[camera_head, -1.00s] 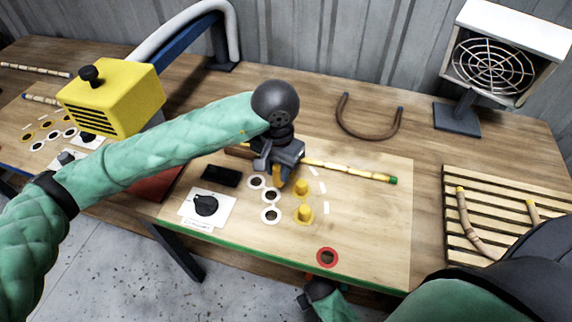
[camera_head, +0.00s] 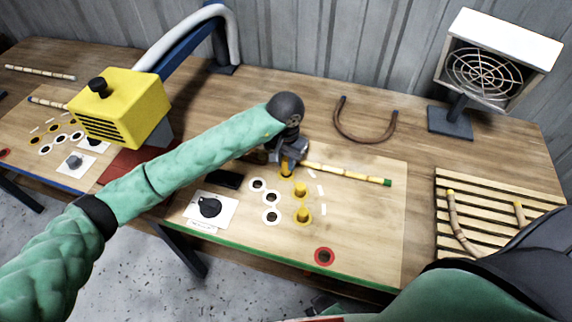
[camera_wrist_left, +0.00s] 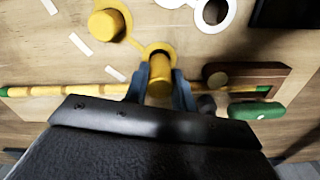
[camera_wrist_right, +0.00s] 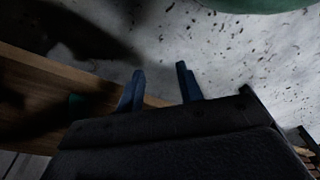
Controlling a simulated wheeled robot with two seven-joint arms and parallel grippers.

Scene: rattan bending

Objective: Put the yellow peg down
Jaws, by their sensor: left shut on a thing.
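My left gripper (camera_wrist_left: 158,84) is shut on a yellow peg (camera_wrist_left: 159,72). In the head view this peg (camera_head: 286,167) stands at the back of a short row of yellow pegs. In the left wrist view its far end meets a yellow ring (camera_wrist_left: 150,47) on the board; how deep it sits is hidden. Two other yellow pegs stand upright on the board, the middle one (camera_head: 300,189) and the front one (camera_head: 304,214). My right gripper (camera_wrist_right: 160,87) is open and empty, beside the table edge above the floor.
A rattan pole (camera_head: 345,175) lies on the board close to the left gripper. White-ringed holes (camera_head: 271,216), a black dial (camera_head: 210,207) and a red-ringed hole (camera_head: 324,256) are nearby. A slatted rack (camera_head: 480,237) stands at right. The board's right part is clear.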

